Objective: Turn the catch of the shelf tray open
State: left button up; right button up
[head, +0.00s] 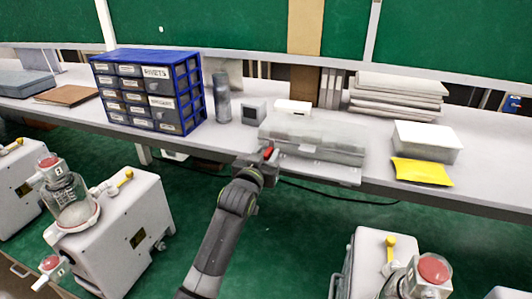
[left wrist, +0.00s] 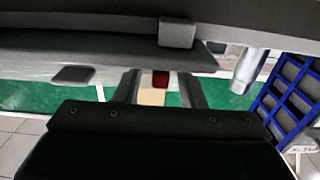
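The shelf tray (head: 335,152) is a grey, see-through-lidded box on the bench at the centre right in the head view. A small red catch (head: 268,153) sits at its left front corner. My left gripper (head: 262,160) is at that corner, reaching up from below. In the left wrist view the red catch (left wrist: 160,79) shows between the two fingers of my left gripper (left wrist: 158,88). The fingers stand apart, with a visible gap on each side of the red piece. Part of the catch is hidden by the gripper. My right gripper is not in view.
A blue drawer cabinet (head: 150,92), a grey bottle (head: 222,97) and a small grey box (head: 254,113) stand left of the tray. White canister pumps (head: 120,225) stand on the floor in front.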

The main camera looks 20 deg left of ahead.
pick_arm(q)
grip_shut()
